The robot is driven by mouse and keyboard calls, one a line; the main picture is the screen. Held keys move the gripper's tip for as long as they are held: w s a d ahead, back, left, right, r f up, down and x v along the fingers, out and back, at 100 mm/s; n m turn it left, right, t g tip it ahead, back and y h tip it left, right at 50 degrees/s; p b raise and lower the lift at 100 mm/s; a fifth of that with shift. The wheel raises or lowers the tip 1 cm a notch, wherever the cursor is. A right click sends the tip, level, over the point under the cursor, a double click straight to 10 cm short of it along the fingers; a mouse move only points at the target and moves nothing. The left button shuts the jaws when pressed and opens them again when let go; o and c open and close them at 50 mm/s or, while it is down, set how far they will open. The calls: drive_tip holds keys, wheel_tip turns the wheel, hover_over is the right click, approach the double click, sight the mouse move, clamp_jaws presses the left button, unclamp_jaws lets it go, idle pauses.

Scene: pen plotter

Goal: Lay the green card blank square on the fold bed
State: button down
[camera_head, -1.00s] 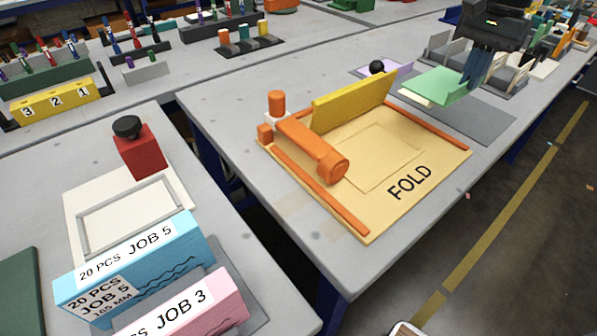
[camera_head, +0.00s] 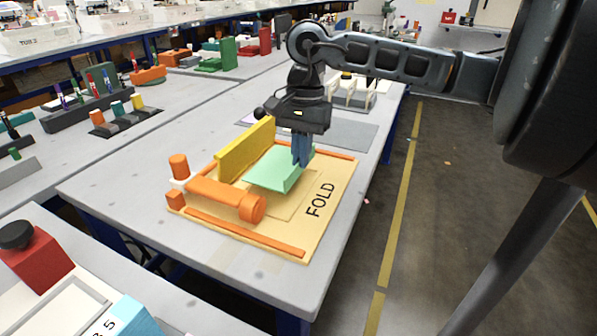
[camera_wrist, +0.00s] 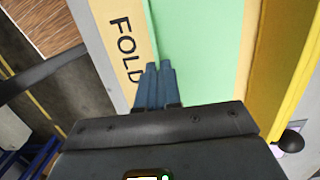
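The green card blank (camera_head: 275,170) is at the fold bed (camera_head: 335,192), over its far half beside the yellow fence (camera_head: 243,150). My gripper (camera_head: 301,160) points down at the card's right end, its blue fingers close together with the card's edge between them. In the wrist view the green card (camera_wrist: 205,50) runs away from the fingers (camera_wrist: 157,85), between the FOLD lettering and the yellow fence (camera_wrist: 275,70). The card seems slightly above the bed; I cannot tell whether it touches. The outlined square on the bed is partly hidden by the card.
An orange roller arm (camera_head: 228,197) lies across the bed's left part. Orange rails (camera_head: 245,232) line two bed edges. A grey mat (camera_head: 345,131) lies bare behind the bed. A red block with a black knob (camera_head: 35,262) stands at lower left.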

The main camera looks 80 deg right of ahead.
sight(300, 172)
drive_tip(key=shift+w+a+f, duration=0.1)
drive_tip(key=shift+a+f, duration=0.25)
drive_tip(key=shift+f, duration=1.85)
drive_tip(key=shift+f, duration=0.2)
drive_tip(key=c, duration=1.3)
unclamp_jaws()
drive_tip(key=shift+c, duration=0.2)
drive_tip(key=shift+r, duration=0.2)
drive_tip(key=r, duration=0.4)
drive_tip(key=d+r, duration=0.1)
drive_tip(key=r, duration=0.7)
drive_tip(key=shift+d, duration=0.25)
